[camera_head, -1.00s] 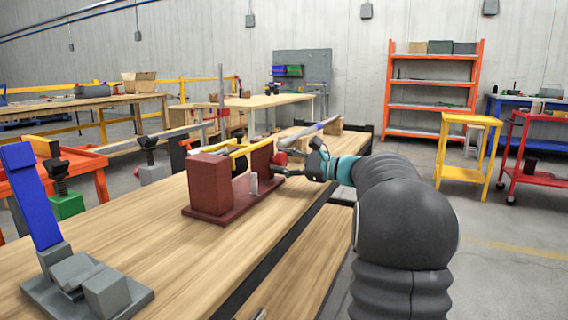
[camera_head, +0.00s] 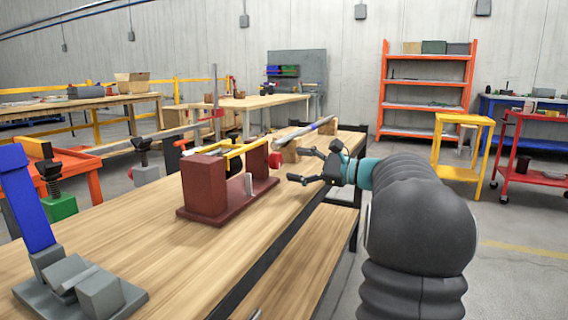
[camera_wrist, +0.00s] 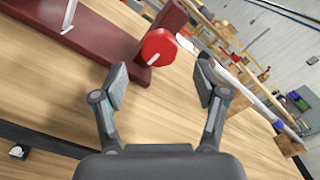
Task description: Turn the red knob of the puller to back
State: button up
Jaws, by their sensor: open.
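The puller (camera_head: 204,188) is a dark red frame with two uprights and a yellow bar, standing on the wooden bench. Its red knob (camera_head: 275,160) sits on the outer face of the right upright. In the wrist view the red knob (camera_wrist: 159,47) shows as a round disc with a white mark, ahead of the fingers and slightly left of the middle between them. My gripper (camera_head: 306,166) is open and empty, to the right of the knob and apart from it. Both fingers also show in the wrist view (camera_wrist: 160,85), with bare bench between them.
A grey-and-blue bar (camera_head: 304,131) rests on wooden blocks behind the gripper. A blue lever on a grey base (camera_head: 80,290) stands at the bench's front left. Bare bench top lies in front of the puller.

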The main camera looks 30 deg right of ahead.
jog(key=v, duration=0.5)
jog(key=shift+s+d, duration=0.25)
jog(key=shift+s, duration=0.05)
